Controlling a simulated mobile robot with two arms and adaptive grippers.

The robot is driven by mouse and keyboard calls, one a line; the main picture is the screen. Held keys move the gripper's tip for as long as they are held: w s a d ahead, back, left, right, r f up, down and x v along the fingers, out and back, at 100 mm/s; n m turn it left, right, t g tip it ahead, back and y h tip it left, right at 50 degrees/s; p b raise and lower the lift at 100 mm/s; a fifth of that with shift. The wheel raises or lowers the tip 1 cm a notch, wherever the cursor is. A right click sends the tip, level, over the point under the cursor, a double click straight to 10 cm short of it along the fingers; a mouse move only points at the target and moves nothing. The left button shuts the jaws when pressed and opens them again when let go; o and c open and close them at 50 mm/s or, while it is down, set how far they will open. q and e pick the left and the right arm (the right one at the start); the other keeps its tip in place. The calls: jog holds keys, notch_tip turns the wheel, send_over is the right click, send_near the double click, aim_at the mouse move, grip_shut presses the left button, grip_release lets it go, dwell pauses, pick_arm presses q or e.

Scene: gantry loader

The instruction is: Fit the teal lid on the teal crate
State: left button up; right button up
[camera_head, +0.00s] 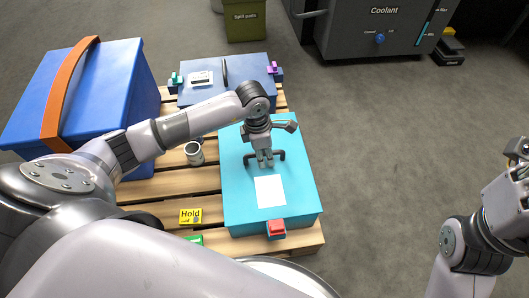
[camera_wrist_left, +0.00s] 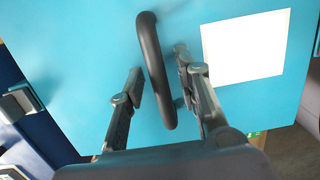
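The teal lid (camera_head: 240,182) has a dark bar handle and a white label. It lies over the teal crate (camera_head: 290,222), whose front wall and red latch (camera_head: 276,228) show below it. I cannot tell whether the lid is fully seated. My left gripper (camera_head: 265,162) is over the handle, pointing down. In the left wrist view, its fingers (camera_wrist_left: 158,84) are apart, one on each side of the handle (camera_wrist_left: 152,55), with small gaps visible. The lid (camera_wrist_left: 95,45) fills most of that view. My right gripper (camera_head: 518,160) is partly cut off at the right edge; its fingers are unclear.
The crate stands on a wooden pallet (camera_head: 207,212). A large blue box with an orange band (camera_head: 115,85), a blue lidded crate (camera_head: 245,75), a small can (camera_head: 194,153) and a yellow Hold tag (camera_head: 190,216) are nearby. Floor at right is clear below the coolant unit (camera_head: 370,45).

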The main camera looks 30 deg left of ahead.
dwell(0.3)
pick_arm(q)
jog(key=r, duration=0.8)
jog(key=s+a+r, duration=0.1)
jog(key=r, duration=0.3)
jog(key=shift+a, duration=0.1)
